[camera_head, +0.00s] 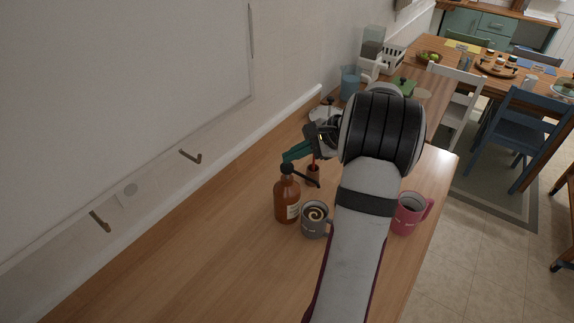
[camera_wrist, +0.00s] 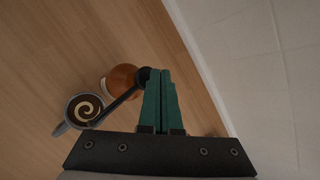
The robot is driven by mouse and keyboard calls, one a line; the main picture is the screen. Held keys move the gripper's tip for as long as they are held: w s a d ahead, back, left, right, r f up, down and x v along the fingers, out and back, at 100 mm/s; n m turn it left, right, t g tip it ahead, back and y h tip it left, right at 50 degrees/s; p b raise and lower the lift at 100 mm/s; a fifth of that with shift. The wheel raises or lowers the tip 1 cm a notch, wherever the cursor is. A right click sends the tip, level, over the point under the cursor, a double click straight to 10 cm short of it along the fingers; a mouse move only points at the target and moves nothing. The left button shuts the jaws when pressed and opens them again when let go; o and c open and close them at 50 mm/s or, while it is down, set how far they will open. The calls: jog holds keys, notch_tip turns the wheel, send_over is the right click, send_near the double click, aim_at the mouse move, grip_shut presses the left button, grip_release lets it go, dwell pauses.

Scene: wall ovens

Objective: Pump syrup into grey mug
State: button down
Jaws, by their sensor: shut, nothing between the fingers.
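The syrup bottle (camera_head: 287,203), amber with a black pump (camera_head: 287,168), stands upright on the wooden counter. The grey mug (camera_head: 309,230) stands close to its right, holding a dark drink with a pale swirl. In the wrist view the black spout (camera_wrist: 122,105) reaches from the bottle (camera_wrist: 121,80) toward the grey mug (camera_wrist: 64,128), its tip over or near the rim. My gripper (camera_head: 287,156) has green fingers, shut and empty, at the pump head's top. In the wrist view the fingertips (camera_wrist: 160,71) are right beside the pump head; I cannot tell if they touch.
A pink mug (camera_head: 407,222) stands to the right of my arm, near the counter's right edge. The wall runs along the left. The counter's front left is clear.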

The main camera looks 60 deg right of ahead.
aim_at(292, 166)
jog(key=shift+r, duration=0.25)
jog(key=shift+r, duration=2.5)
jog(key=a+f+n+g+y, duration=0.2)
jog(key=a+n+g, duration=0.1)
jog(key=a, duration=1)
jog(key=a+f+n+g+y, duration=0.15)
jog(key=a+n, duration=0.25)
jog(key=a, duration=0.8)
jog(key=s+a+n+g+h, duration=0.3)
jog(key=s+a+n, duration=0.9)
jog(key=s+a, duration=0.4)
jog(key=shift+a+f+g+h, duration=0.35)
jog(key=shift+a+f+g, duration=0.1)
jog(key=shift+g, duration=0.4)
